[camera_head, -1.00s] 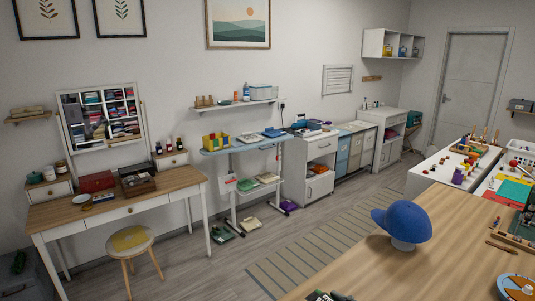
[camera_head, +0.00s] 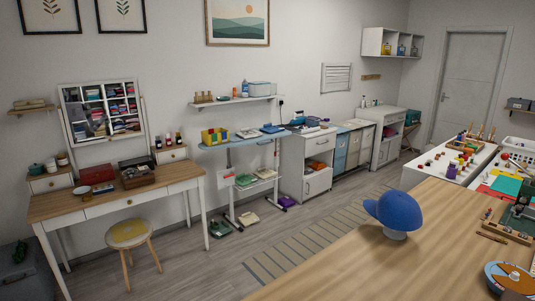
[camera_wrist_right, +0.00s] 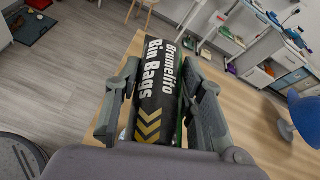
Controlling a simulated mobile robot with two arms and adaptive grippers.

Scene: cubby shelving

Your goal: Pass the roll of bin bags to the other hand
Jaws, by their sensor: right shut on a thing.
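My left gripper is in neither current view. The head view shows neither gripper nor the roll.
In the head view, a blue cap (camera_head: 398,209) sits on a stand on the near wooden table (camera_head: 340,262). A round blue-and-brown disc (camera_head: 507,281) and a board with small items lie at its right. A desk (camera_head: 112,202) with a stool (camera_head: 127,235) stands at left.

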